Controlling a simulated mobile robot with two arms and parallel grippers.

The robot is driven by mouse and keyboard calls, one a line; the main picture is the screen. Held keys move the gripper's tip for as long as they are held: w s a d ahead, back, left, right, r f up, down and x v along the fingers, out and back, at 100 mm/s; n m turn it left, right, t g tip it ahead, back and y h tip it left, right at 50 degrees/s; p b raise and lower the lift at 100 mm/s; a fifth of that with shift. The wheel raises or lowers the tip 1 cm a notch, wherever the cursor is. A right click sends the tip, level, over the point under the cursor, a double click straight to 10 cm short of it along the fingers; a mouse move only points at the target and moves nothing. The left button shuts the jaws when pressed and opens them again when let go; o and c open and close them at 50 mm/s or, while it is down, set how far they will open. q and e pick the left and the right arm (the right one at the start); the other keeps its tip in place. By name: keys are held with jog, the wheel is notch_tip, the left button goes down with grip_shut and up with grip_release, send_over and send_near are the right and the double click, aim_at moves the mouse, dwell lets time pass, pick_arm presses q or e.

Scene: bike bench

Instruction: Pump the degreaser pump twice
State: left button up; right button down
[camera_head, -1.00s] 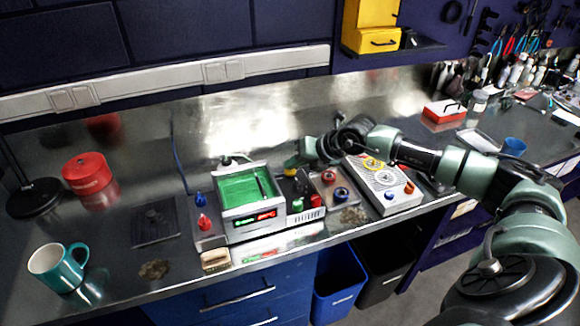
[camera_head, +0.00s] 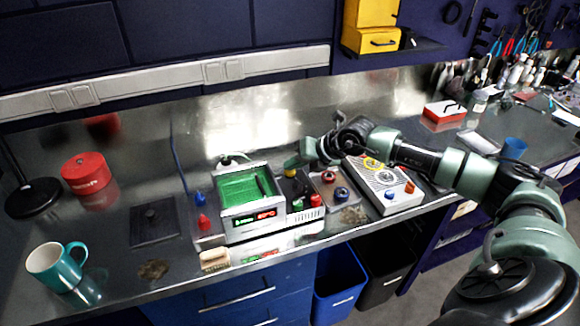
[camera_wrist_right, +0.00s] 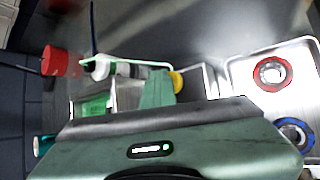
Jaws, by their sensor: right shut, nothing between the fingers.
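The green-filled bath (camera_head: 243,190) with a lit display stands mid-bench; its green surface also shows in the wrist view (camera_wrist_right: 92,105). A yellow round-topped part (camera_head: 290,173), which looks like a pump head, stands at its right side and shows in the wrist view (camera_wrist_right: 177,82). My right gripper (camera_head: 290,163) is shut and empty, its green fingertips right by the yellow top. In the wrist view the fingers (camera_wrist_right: 158,90) partly cover the yellow part; I cannot tell whether they touch it. My left gripper is not in view.
Blue (camera_head: 200,198) and red (camera_head: 204,221) pieces stand left of the bath. A plate with red and blue knobs (camera_head: 341,194) and a grey control box (camera_head: 383,180) lie to the right. A wooden brush (camera_head: 214,260) lies in front, a teal mug (camera_head: 55,265) at far left.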

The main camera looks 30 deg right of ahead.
aim_at(294, 171)
jog(key=shift+s+f, duration=0.25)
jog(key=shift+f, duration=0.1)
jog(key=shift+w+r+p, duration=0.15)
jog(key=shift+r+p, duration=0.25)
jog(key=shift+r, duration=0.15)
notch_tip(294, 171, up, 5)
jog(key=shift+w+d+f+p, duration=0.1)
jog(key=shift+d+f+p, duration=0.05)
jog(key=shift+p, duration=0.95)
jog(key=shift+r, duration=0.25)
